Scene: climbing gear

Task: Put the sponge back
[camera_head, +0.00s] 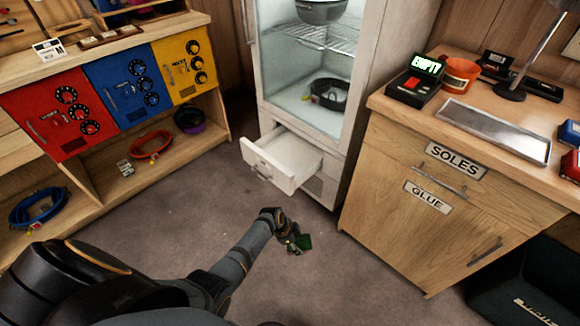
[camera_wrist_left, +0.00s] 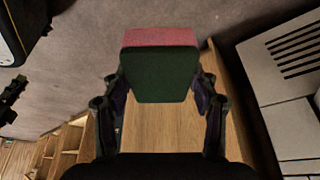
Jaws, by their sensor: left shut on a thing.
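The sponge (camera_head: 304,242) is a small block, dark green on the side that shows in the head view. In the left wrist view the sponge (camera_wrist_left: 160,72) shows a large green face and a pink layer along its top. My left gripper (camera_head: 292,240) is shut on it, with one finger on each side, in the left wrist view too (camera_wrist_left: 159,92). It holds the sponge out over the floor area, in front of the fridge's open white drawer (camera_head: 285,179). The drawer's visible inside looks empty. My right gripper is not in view.
A wooden cabinet (camera_head: 395,215) with SOLES and GLUE labels is at right. Shelves with coiled ropes (camera_head: 150,145) are at left. The floor (camera_head: 190,200) between them is clear.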

